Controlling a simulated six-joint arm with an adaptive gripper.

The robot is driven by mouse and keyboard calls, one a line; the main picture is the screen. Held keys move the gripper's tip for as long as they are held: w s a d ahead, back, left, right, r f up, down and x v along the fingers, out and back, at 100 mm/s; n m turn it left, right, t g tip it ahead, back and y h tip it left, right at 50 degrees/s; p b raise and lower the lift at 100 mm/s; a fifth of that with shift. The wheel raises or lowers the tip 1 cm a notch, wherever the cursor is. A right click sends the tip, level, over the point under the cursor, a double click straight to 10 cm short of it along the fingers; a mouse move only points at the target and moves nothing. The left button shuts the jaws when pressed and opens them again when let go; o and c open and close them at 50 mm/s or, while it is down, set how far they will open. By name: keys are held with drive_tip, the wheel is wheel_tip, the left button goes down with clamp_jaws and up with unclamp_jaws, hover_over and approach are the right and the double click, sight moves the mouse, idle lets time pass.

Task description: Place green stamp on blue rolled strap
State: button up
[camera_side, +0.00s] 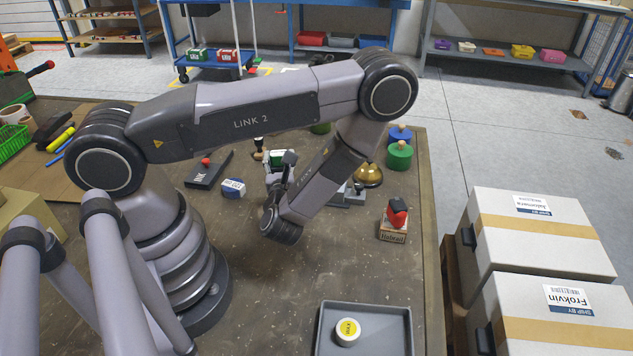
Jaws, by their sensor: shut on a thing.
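My gripper (279,168) is in the middle of the table, partly hidden by my own forearm and wrist. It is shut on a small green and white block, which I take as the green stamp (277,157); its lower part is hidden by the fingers. A small blue and white piece (232,187) lies on the table to the left of my gripper. It may be the blue rolled strap, but its shape is too small to be sure. The green stamp is apart from it, up and to the right in the picture.
A dark ink pad (208,170) and a wooden-handled stamp (258,150) stand close by. A brass bell (368,175), green (399,156) and blue (400,134) knobbed cylinders and a red-topped box (394,224) stand to the right. A grey tray (328,320) holds a yellow-topped roll (347,331).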

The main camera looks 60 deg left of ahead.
drive_tip(key=s+a+n+g+y, duration=0.1)
drive_tip(key=s+a+n+g, duration=0.25)
drive_tip(key=a, duration=0.25)
drive_tip(key=s+a+n+g+y, duration=0.1)
drive_tip(key=s+a+n+g, duration=0.15)
drive_tip(key=a+g, duration=0.2)
hover_over(233, 184)
wheel_tip(233, 184, down, 3)
drive_tip(key=shift+s+d+f, duration=0.1)
drive_tip(key=shift+f, duration=1.95)
drive_tip(key=shift+f, duration=0.1)
drive_tip(key=o, duration=1.1)
drive_tip(key=shift+o, duration=0.2)
